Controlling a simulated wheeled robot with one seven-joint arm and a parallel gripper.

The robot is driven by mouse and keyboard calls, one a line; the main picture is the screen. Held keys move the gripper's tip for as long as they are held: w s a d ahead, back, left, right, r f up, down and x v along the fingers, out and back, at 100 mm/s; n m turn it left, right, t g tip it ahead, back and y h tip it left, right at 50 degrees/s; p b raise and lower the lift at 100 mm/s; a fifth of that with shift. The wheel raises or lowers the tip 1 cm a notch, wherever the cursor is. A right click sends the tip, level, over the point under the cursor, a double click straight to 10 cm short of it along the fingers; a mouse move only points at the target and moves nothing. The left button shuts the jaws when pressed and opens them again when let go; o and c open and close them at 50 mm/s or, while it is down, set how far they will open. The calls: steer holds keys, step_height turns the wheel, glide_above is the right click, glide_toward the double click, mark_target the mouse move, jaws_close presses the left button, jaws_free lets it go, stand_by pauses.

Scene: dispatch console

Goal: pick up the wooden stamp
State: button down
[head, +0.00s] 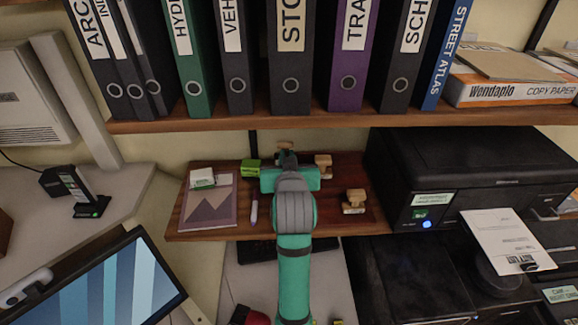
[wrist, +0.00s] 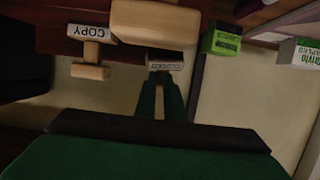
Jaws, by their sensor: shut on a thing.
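My gripper (head: 287,158) is at the back of the lower wooden shelf in the head view, shut on a wooden stamp (head: 286,146). The gripper and arm hide most of this stamp there. In the wrist view my two fingers (wrist: 160,88) close at the stamp, whose pale wooden block (wrist: 155,24) and small label strip show beyond the tips. I cannot tell whether it is clear of the shelf. A second wooden stamp (head: 323,165) stands close to the right of the gripper. A third stamp (head: 354,201) stands nearer the front right. A stamp labelled COPY (wrist: 92,35) shows in the wrist view.
A green box (head: 250,168) sits just left of the gripper. A notebook (head: 208,208) with a small box on it and a pale marker (head: 254,211) lie further left. A black printer (head: 450,170) stands close on the right. The binder shelf (head: 330,119) overhangs behind.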

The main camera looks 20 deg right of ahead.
steer(key=s+d+r, duration=0.7)
steer(key=s+r, duration=0.3)
steer(key=s, duration=0.2)
steer(key=shift+s, duration=0.35)
steer(key=c, duration=0.5)
jaws_free()
steer(key=shift+r, duration=0.1)
